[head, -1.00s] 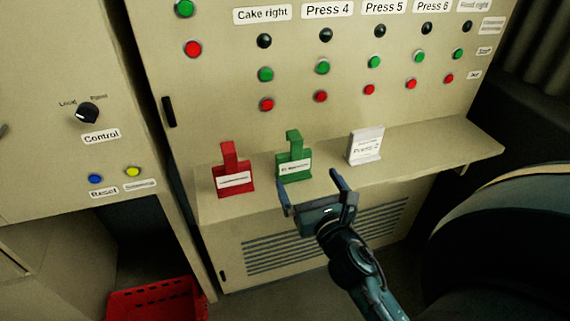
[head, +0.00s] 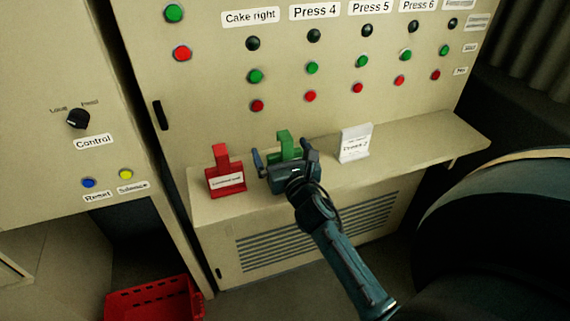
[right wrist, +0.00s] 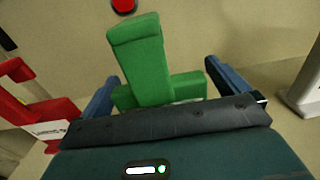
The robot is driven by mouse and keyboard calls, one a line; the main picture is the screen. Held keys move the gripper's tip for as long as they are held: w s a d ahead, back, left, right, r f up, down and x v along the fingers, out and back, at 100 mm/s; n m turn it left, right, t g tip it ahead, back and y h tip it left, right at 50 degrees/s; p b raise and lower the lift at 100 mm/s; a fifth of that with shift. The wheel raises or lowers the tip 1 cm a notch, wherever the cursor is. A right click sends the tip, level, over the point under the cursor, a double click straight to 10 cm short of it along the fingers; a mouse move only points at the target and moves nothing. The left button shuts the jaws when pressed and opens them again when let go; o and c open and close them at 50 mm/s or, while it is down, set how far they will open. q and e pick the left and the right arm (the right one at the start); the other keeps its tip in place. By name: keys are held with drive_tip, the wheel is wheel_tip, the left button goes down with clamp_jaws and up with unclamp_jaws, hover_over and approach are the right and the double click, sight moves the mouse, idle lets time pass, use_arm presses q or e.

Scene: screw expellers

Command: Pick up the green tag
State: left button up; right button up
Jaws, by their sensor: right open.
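The green tag (head: 285,139) stands upright on the cabinet ledge, between a red tag and a white tag. Its lower part is hidden behind my right gripper in the head view. My right gripper (head: 282,158) is open, with one finger on each side of the green tag. In the right wrist view the green tag (right wrist: 142,62) rises between the two fingers (right wrist: 160,88), with visible space at the right finger; contact on the left cannot be told. My left gripper is not in view.
The red tag (head: 225,172) stands close on the left and the white tag (head: 355,143) on the right of the ledge (head: 420,142). A panel with buttons (head: 310,68) rises behind. A red crate (head: 150,300) sits on the floor at lower left.

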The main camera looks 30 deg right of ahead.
drive_tip(key=shift+c, duration=0.3)
drive_tip(key=c, duration=1)
